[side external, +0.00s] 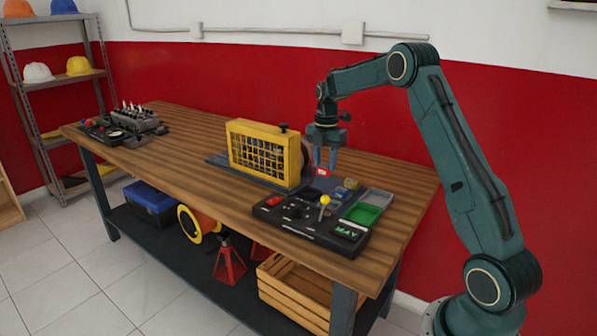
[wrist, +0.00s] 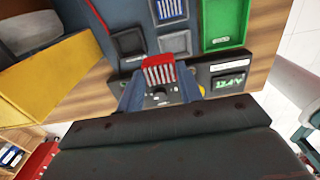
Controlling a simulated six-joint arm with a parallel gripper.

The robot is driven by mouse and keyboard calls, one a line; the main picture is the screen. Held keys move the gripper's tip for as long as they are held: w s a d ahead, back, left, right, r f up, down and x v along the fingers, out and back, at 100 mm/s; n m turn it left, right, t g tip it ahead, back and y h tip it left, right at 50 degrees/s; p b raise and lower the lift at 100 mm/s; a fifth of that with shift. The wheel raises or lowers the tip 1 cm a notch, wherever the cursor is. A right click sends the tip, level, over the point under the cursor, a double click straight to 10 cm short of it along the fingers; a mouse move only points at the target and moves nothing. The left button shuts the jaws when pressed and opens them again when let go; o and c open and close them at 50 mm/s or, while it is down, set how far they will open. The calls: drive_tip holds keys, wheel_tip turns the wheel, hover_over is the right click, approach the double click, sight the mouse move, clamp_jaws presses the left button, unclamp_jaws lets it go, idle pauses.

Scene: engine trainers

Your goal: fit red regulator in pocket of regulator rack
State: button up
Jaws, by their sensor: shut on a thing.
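My gripper (side external: 325,168) points down over the right part of the bench and is shut on the red regulator (side external: 323,172). In the wrist view the regulator's pale-finned red body (wrist: 160,71) sits between the two blue-grey fingers of my gripper (wrist: 160,82). The dark regulator rack (wrist: 148,28) lies beyond it. One rack pocket (wrist: 129,43) looks empty and dark.
A green tray (side external: 362,214) and a grey tray (side external: 375,198) lie right of the rack. A black control panel with a yellow-knobbed lever (side external: 325,200) is in front. A yellow caged unit (side external: 262,153) stands to the left. The bench middle left of it is clear.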

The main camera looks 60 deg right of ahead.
drive_tip(key=shift+s+a+f, duration=0.3)
drive_tip(key=shift+s+f, duration=0.4)
drive_tip(key=shift+s, duration=0.05)
drive_tip(key=shift+s+a+f, duration=0.3)
drive_tip(key=shift+s+f, duration=0.35)
drive_tip(key=shift+s, duration=0.05)
drive_tip(key=shift+f, duration=0.15)
drive_tip(key=shift+f, duration=2.5)
drive_tip(key=shift+f, duration=0.9)
idle(0.6)
drive_tip(key=o, duration=1.5)
drive_tip(key=shift+r, duration=0.15)
drive_tip(key=shift+r, duration=3.4)
